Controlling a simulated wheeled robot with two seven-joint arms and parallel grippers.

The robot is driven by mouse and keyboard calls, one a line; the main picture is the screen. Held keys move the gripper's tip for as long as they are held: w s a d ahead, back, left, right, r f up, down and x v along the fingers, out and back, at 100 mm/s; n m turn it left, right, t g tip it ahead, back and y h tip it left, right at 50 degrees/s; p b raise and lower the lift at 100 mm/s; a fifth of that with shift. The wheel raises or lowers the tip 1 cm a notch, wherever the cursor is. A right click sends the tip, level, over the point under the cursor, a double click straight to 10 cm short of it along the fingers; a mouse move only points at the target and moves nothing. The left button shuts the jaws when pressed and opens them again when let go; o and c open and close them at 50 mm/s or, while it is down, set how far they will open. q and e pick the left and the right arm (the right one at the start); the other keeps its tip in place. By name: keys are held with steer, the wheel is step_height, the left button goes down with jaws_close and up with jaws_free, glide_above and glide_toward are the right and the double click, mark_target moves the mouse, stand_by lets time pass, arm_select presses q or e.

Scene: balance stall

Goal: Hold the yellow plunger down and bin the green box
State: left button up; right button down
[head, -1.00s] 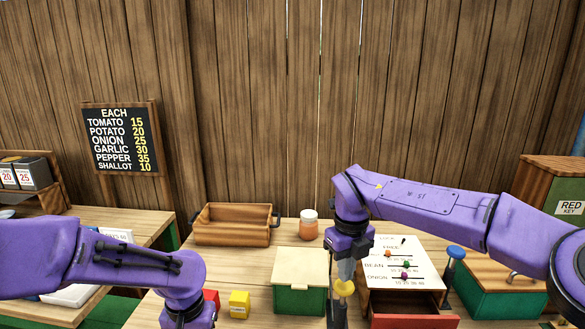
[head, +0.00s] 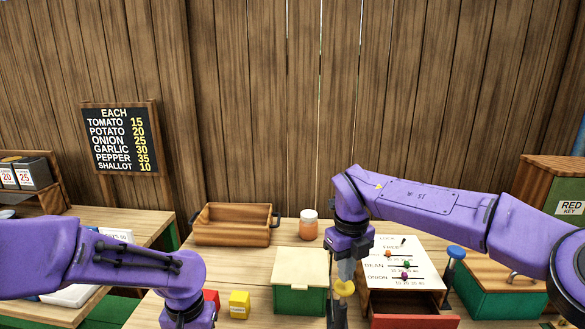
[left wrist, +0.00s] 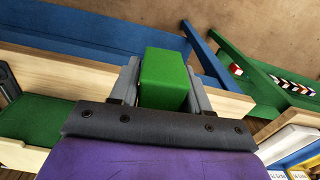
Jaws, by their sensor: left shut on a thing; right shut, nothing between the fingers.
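The green box (left wrist: 165,82) shows in the left wrist view, held between the two grey fingers of my left gripper (left wrist: 163,72). That gripper is below the edge of the head view, where only its arm shows. The yellow plunger (head: 344,288) stands at the front of the table in the head view. My right gripper (head: 346,271) is shut and empty, pointing down with its tips at the yellow knob. They look to be touching, but the arm partly hides the plunger. A larger green container (head: 299,298) with a cream lid stands just left of it, lid down.
A red block (head: 211,298) and a yellow block (head: 239,304) are left of the container. A wooden tray (head: 232,234) and a jar (head: 309,226) stand behind. A slider panel (head: 393,270), an open red drawer (head: 411,321) and a blue plunger (head: 456,252) are to the right.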

mark_target(344, 285)
steer(key=shift+f, duration=0.1)
